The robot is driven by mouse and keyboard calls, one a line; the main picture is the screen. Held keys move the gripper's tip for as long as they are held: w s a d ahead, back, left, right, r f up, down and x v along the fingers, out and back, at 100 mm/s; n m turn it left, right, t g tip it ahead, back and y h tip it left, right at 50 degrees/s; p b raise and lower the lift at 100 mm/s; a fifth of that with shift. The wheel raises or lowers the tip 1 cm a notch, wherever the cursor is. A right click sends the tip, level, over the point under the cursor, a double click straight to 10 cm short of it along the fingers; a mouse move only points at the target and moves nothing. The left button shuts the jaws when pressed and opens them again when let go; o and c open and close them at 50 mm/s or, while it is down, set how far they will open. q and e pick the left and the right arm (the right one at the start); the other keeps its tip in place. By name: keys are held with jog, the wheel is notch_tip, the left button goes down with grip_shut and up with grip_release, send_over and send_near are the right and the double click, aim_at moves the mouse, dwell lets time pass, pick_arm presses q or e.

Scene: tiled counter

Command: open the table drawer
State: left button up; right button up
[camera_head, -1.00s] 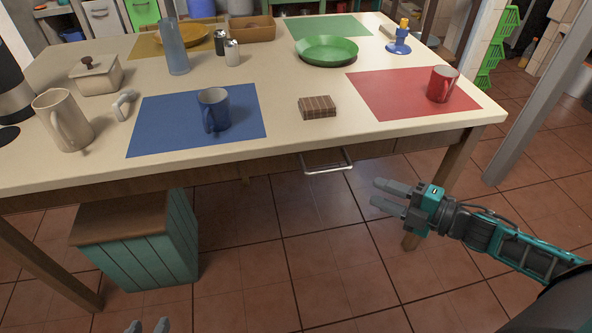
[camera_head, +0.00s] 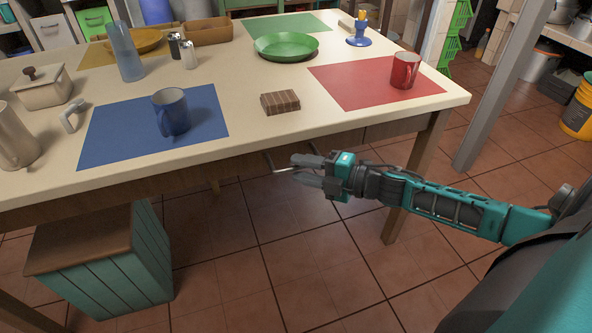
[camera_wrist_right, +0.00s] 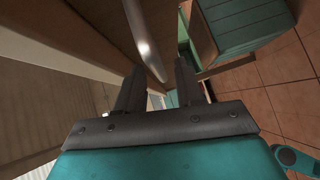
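The wooden table (camera_head: 250,126) has a drawer under its front edge. The drawer's thin metal handle (camera_head: 271,163) sticks out below the tabletop and is partly hidden behind my right gripper (camera_head: 296,168). That gripper is open, its fingers pointing left at the handle. In the right wrist view the shiny handle bar (camera_wrist_right: 144,42) runs down to between the two spread fingertips (camera_wrist_right: 159,70); I cannot tell whether they touch it. The drawer looks closed, its front mostly shaded. My left gripper is out of view.
A teal stool-like box (camera_head: 100,268) with a brown top stands on the floor at left. A blue mug (camera_head: 170,112), red mug (camera_head: 404,70), green plate (camera_head: 286,46) and brown block (camera_head: 280,102) sit on the table. The tiled floor before the drawer is clear.

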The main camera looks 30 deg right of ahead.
jog(key=shift+x, duration=1.05)
grip_shut()
